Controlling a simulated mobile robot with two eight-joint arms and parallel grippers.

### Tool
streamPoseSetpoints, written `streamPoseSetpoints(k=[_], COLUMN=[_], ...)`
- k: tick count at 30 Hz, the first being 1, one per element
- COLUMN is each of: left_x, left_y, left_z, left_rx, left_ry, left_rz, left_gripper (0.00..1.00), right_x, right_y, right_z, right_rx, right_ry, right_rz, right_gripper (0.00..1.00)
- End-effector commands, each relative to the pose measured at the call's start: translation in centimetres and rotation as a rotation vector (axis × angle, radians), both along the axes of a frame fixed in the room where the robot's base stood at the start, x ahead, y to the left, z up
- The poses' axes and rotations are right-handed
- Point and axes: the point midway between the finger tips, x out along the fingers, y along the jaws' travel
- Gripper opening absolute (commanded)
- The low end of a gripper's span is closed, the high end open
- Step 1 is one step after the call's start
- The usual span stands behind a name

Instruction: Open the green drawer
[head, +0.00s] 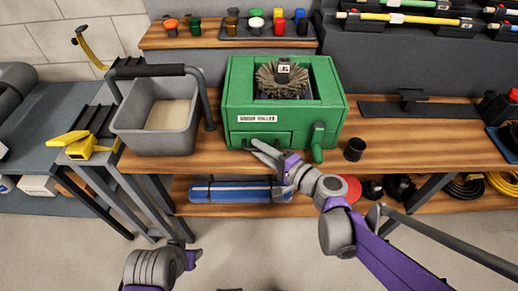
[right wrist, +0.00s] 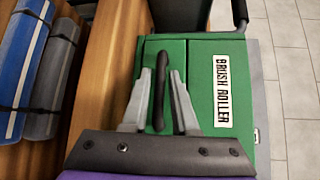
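The green drawer (head: 247,138) is in the lower front of the green machine, under its "BRUSH ROLLER" label. Its front looks flush with the machine. In the right wrist view the drawer (right wrist: 176,52) carries a dark bar handle (right wrist: 158,88). My right gripper (head: 266,153) is in front of the drawer and hides part of it in the head view. In the right wrist view its two fingers (right wrist: 160,75) are apart, one on each side of the handle, with gaps visible. Part of my left arm shows at the bottom left of the head view, away from the drawer; its fingers are not clear.
A round brush (head: 283,80) sits in the machine's top. A grey bucket (head: 155,135) stands left on the wooden bench (head: 430,140), and a dark cup (head: 354,150) stands right. A blue bundle (head: 235,191) lies on the lower shelf. Bare floor lies in front.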

Motion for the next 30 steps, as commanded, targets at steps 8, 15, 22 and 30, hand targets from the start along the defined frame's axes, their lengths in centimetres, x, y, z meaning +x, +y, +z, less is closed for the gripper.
streamPoseSetpoints(k=[8, 15, 22, 30], left_x=[0.01, 0.01, 0.01, 0.01], left_y=[0.0, 0.0, 0.0, 0.0], left_z=[-0.06, -0.06, -0.06, -0.06], left_rx=[0.0, 0.0, 0.0, 0.0], left_ry=[0.0, 0.0, 0.0, 0.0], left_rz=[0.0, 0.0, 0.0, 0.0], left_gripper=[0.5, 0.5, 0.5, 0.5], right_x=[0.36, 0.34, 0.33, 0.32], right_y=[0.34, 0.33, 0.33, 0.33], right_z=[-0.07, -0.06, -0.06, -0.07], right_rx=[0.0, 0.0, 0.0, 0.0], right_ry=[0.0, 0.0, 0.0, 0.0], right_rz=[-0.001, -0.001, -0.001, 0.0], right_gripper=[0.27, 0.0, 0.0, 0.0])
